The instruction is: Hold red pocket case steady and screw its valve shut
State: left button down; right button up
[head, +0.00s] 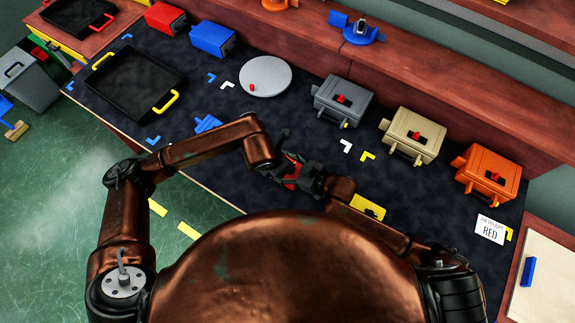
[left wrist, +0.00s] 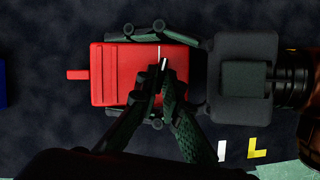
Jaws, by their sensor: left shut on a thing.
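The red pocket case (left wrist: 112,75) shows in the left wrist view, with a short red tab sticking out at its left end. In the head view the red case (head: 292,184) is mostly hidden between my two grippers. My right gripper (left wrist: 150,76) comes in from the right, with one dark finger along each long side of the case, shut on it. My left gripper (left wrist: 163,72) is over the case's top face, its fingertips close together on the valve. The valve is mostly hidden under them; a thin white mark shows at the tips.
Grey (head: 343,102), tan (head: 412,137) and orange (head: 487,173) cases stand along the back of the dark mat. A round grey plate (head: 268,72), a black tray (head: 125,80) and blue (head: 207,123) and yellow (head: 368,208) items lie around. A card reading RED (head: 490,230) is at right.

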pick_arm(q)
jog(key=shift+w+r+n, duration=0.1)
jog(key=shift+w+n, duration=0.1)
jog(key=shift+n, duration=0.4)
jog(key=c, duration=2.1)
grip_release()
jog(key=shift+s, duration=0.15)
jog(key=v, duration=1.2)
jog(key=shift+s+d, duration=0.1)
jog(key=shift+s, duration=0.1)
